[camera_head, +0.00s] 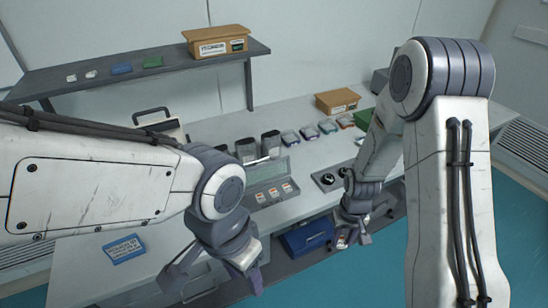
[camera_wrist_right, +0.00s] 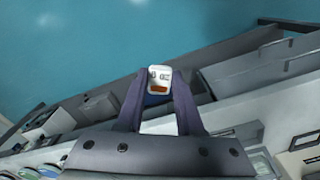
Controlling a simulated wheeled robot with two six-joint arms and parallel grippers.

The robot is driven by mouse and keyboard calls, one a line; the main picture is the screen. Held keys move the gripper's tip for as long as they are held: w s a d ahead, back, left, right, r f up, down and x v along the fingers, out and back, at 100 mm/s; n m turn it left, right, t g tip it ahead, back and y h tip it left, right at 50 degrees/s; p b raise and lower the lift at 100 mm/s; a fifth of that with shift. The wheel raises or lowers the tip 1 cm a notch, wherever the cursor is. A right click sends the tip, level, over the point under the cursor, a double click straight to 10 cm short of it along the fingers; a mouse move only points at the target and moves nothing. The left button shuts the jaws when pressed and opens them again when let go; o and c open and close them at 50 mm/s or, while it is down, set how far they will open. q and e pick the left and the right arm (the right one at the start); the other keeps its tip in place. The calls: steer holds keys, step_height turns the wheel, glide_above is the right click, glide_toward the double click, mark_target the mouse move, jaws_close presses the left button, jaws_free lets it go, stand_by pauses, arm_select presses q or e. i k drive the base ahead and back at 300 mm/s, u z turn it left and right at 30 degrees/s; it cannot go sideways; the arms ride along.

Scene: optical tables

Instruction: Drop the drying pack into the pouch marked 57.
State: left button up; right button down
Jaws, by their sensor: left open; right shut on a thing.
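My right gripper (camera_wrist_right: 158,85) is shut on a small white pack with an orange patch, the drying pack (camera_wrist_right: 159,76), held between its fingertips in the right wrist view. In the head view that gripper (camera_head: 351,239) hangs beyond the table's front edge, with the pack barely visible. My left gripper (camera_head: 213,280) is open and empty, low at the front left. Several dark upright pouches stand at the middle of the table, among them a middle one (camera_head: 246,150) and a right one (camera_head: 270,144). No number is readable on them.
A grey tray (camera_head: 262,173) with small labelled packs lies in front of the pouches. Several small coloured-lid boxes (camera_head: 309,132) and a cardboard box (camera_head: 337,101) are behind right. A black panel with knobs (camera_head: 327,181) lies near the right gripper. A blue card (camera_head: 124,249) lies front left.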

mark_target(273, 152)
steer(key=z, duration=1.55)
steer(key=i, duration=1.35)
steer(key=u, duration=2.1)
